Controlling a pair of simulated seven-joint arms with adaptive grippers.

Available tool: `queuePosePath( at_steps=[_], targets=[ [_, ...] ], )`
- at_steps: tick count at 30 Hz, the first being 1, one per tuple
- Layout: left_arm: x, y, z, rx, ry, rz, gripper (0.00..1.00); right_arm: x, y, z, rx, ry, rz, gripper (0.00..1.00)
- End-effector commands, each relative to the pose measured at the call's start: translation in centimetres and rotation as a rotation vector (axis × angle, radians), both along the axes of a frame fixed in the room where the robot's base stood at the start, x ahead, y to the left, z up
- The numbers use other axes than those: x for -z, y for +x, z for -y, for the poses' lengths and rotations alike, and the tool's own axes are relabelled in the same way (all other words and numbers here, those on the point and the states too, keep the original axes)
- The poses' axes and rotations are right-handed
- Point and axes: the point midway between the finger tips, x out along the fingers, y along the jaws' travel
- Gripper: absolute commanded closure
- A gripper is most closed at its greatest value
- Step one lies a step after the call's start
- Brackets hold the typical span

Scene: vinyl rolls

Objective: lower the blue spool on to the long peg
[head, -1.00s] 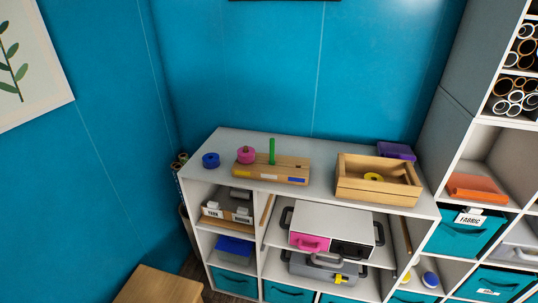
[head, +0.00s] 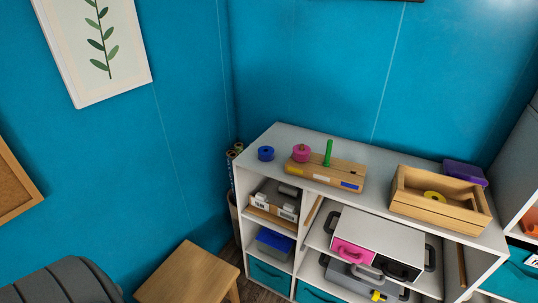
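The blue spool (head: 266,153) sits on the white shelf top near its left end. To its right is a wooden peg board (head: 327,173) with coloured labels on its front. A tall green peg (head: 328,152) stands bare on the board and is the longest one seen. A pink spool (head: 301,153) sits on the board just left of the green peg. The blue spool is apart from the board. Neither of my grippers shows in the head view.
A wooden stool (head: 188,274) and a dark grey chair (head: 62,284) stand at lower left. The shelf top (head: 385,165) is clear between board and box.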

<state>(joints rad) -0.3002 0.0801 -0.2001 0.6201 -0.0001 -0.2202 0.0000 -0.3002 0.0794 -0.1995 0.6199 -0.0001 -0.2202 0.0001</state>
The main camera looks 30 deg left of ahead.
Motion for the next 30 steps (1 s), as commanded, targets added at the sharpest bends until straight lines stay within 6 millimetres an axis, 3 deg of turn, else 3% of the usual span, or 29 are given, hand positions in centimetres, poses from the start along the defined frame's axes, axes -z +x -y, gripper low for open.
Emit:
queuePosePath(
  at_steps=[14, 21, 28, 30],
  targets=[
    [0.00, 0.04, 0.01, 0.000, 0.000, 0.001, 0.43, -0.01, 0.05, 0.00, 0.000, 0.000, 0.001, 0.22],
    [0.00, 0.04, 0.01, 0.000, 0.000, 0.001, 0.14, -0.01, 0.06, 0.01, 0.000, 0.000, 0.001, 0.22],
    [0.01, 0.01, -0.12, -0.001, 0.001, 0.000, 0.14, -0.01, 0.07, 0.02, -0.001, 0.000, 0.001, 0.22],
    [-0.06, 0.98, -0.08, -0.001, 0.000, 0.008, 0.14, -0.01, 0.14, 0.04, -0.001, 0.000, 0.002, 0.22]
  ],
)
